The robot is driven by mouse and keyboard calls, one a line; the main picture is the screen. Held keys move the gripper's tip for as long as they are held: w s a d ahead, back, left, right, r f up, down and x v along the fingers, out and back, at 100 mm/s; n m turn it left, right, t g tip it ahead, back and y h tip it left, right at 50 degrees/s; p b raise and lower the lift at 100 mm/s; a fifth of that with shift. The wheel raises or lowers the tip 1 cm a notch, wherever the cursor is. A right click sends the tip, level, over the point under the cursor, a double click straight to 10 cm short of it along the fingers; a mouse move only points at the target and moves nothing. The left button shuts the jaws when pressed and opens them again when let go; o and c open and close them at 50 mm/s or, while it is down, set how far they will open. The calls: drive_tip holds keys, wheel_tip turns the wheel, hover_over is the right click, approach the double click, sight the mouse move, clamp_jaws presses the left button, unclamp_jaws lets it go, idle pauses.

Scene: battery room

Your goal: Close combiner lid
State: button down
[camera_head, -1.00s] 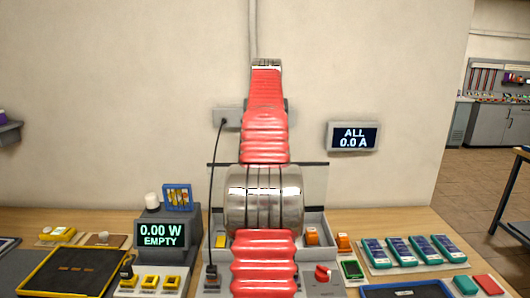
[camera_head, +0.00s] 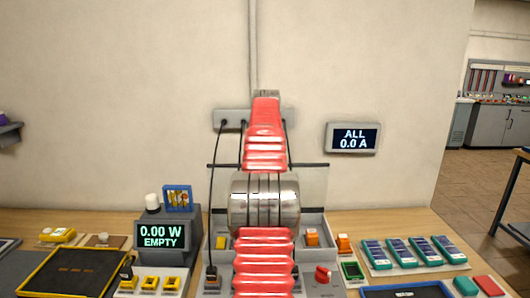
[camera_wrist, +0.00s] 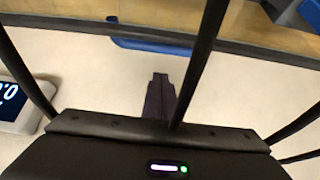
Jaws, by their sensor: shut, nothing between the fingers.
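The combiner box (camera_head: 318,246) is a grey box on the bench, partly hidden behind my red and silver arm. Its clear lid (camera_head: 313,188) stands raised at the back of the box, with a dark bar (camera_head: 312,165) along its top edge. My arm covers the middle of the lid. In the wrist view my gripper (camera_wrist: 160,78) shows dark fingers together, with nothing between them, in front of the pale wall. In the head view the fingers are hidden by my arm, which reaches above the lid's top edge. No contact with the lid can be seen.
A wall socket strip (camera_head: 228,119) with black cables sits behind my arm. A wall display (camera_head: 353,138) is to its right. A meter (camera_head: 161,236) and yellow switches (camera_head: 150,282) stand left of the box. Several teal devices (camera_head: 398,252) lie to its right.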

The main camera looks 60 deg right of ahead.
drive_tip(key=shift+s+a+f, duration=0.25)
drive_tip(key=shift+s+a, duration=0.1)
drive_tip(key=shift+a, duration=0.35)
drive_tip(key=shift+s+a+f, duration=0.2)
drive_tip(key=shift+s+a, duration=0.15)
drive_tip(key=shift+a, duration=0.35)
drive_tip(key=shift+s, duration=0.2)
drive_tip(key=shift+a, duration=0.15)
